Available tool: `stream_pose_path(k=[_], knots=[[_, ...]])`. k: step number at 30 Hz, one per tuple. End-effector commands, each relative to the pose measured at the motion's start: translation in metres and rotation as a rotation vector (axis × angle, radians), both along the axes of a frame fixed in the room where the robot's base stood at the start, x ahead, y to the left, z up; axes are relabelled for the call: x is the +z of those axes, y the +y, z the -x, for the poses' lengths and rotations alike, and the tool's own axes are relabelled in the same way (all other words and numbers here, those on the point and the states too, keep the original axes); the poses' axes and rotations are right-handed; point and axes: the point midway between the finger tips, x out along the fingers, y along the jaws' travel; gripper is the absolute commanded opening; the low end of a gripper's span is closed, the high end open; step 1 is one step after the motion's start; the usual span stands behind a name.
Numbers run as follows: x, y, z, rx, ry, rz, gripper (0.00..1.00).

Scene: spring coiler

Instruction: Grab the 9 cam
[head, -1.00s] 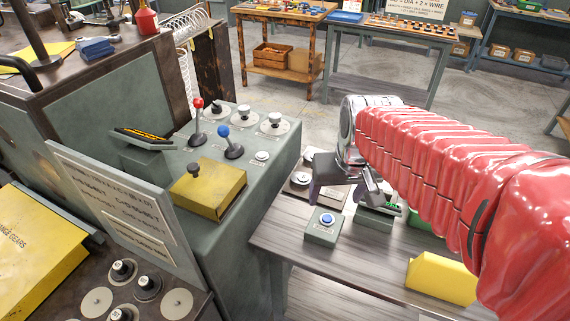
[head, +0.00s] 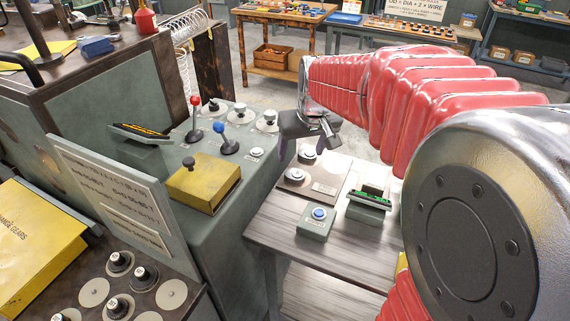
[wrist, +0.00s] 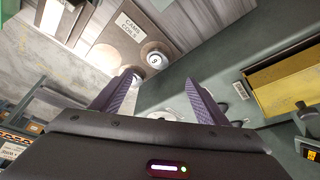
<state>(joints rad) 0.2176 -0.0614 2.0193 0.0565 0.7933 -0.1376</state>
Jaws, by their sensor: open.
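The cam rack (head: 322,188), a pale plate on the small wooden table, holds two round pieces. In the wrist view its label (wrist: 130,24) reads "CAMS COILS". A dark-topped round cam with a small white numbered face (wrist: 155,59), perhaps a 9, stands on the plate just beyond my fingertips. The other piece (head: 294,175) sits nearer the front of the plate. My gripper (head: 310,146) is open and empty above the rack's back end; its purple fingers also show in the wrist view (wrist: 161,76), spread either side of that cam, without visible contact.
The grey control panel (head: 240,190) stands left of the table, with a red-knobbed lever (head: 195,101), a blue-knobbed lever (head: 219,128) and a yellow box (head: 204,183).

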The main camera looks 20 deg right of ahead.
Motion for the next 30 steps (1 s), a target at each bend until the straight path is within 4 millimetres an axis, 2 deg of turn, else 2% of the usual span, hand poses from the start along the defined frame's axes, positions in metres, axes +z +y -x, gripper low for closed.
stream_pose_path(k=[7,21,30], knots=[[-0.012,-0.001,-0.004,-0.002,0.003,-0.001,0.68],[-0.073,-0.005,-0.029,-0.004,0.002,-0.001,0.68],[-0.08,-0.006,-0.032,-0.004,0.0,-0.001,0.68]])
